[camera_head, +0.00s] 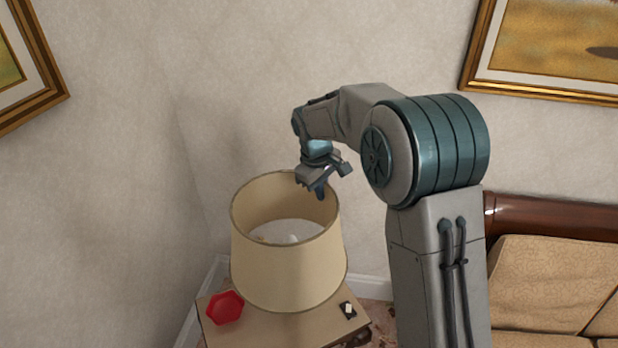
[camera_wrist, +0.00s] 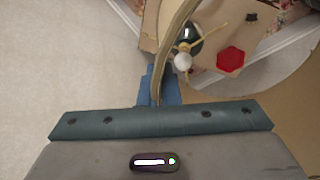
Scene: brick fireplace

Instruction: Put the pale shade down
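The pale shade (camera_head: 290,272) is a cream, open-topped drum, upright in the head view. It shows around and over the small table, but the gap beneath it is hard to judge. My gripper (camera_head: 322,182) is at its far right top rim. In the wrist view, my blue fingers (camera_wrist: 158,88) sit either side of the rim of the shade (camera_wrist: 174,35), closed on it. A white bulb (camera_wrist: 182,62) with thin yellow wires and a dark, shiny lamp part shows beside the rim; in the head view the bulb (camera_head: 292,239) shows inside the shade. The shade hides the lamp's base.
The small wooden table (camera_head: 262,331) holds a red hexagonal object (camera_head: 225,308) at left and a small black-and-white item (camera_head: 348,310) at right. Walls stand close behind and left. A tan cushioned sofa (camera_head: 555,285) is at right. Framed pictures (camera_head: 545,50) hang above.

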